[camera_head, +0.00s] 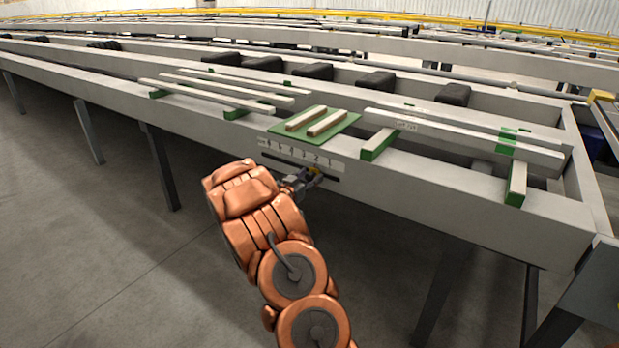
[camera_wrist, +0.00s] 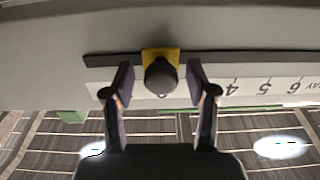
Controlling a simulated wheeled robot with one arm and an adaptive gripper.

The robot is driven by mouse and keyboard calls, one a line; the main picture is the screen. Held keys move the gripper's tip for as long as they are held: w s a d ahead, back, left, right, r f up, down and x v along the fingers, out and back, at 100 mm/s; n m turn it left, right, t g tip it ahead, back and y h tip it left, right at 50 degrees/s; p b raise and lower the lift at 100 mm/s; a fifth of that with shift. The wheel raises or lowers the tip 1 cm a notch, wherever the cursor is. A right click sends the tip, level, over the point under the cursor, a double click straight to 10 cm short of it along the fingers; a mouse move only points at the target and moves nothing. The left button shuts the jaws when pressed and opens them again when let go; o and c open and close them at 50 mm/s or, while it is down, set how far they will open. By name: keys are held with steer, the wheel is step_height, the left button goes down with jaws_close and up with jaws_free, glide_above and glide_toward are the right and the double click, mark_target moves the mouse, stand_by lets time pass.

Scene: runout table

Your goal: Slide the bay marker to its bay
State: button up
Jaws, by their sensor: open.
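The bay marker is a yellow plate (camera_wrist: 161,54) with a round dark knob (camera_wrist: 161,77), in a long dark slot (camera_wrist: 250,57) in the beam's side. My gripper (camera_wrist: 160,84) is open, with one finger on each side of the knob and a small gap at each. A white number strip (camera_wrist: 270,88) runs along the slot; 4, 5 and 6 show upside down right of my gripper, which hides the numbers at the marker. In the head view my gripper (camera_head: 303,181) is at the slot's right part, and the strip (camera_head: 295,151) runs above it.
A green mat (camera_head: 345,124) with two wooden strips lies on the table above the number strip. Long pale boards (camera_head: 465,135) rest on green-ended supports. Several dark blocks (camera_head: 313,71) stand farther back. Grey table legs (camera_head: 160,165) stand below; the floor in front is clear.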

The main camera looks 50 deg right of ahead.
steer(key=a, duration=1.1)
steer(key=shift+s+a, duration=0.2)
steer(key=shift+a, duration=0.15)
steer(key=shift+w, duration=0.1)
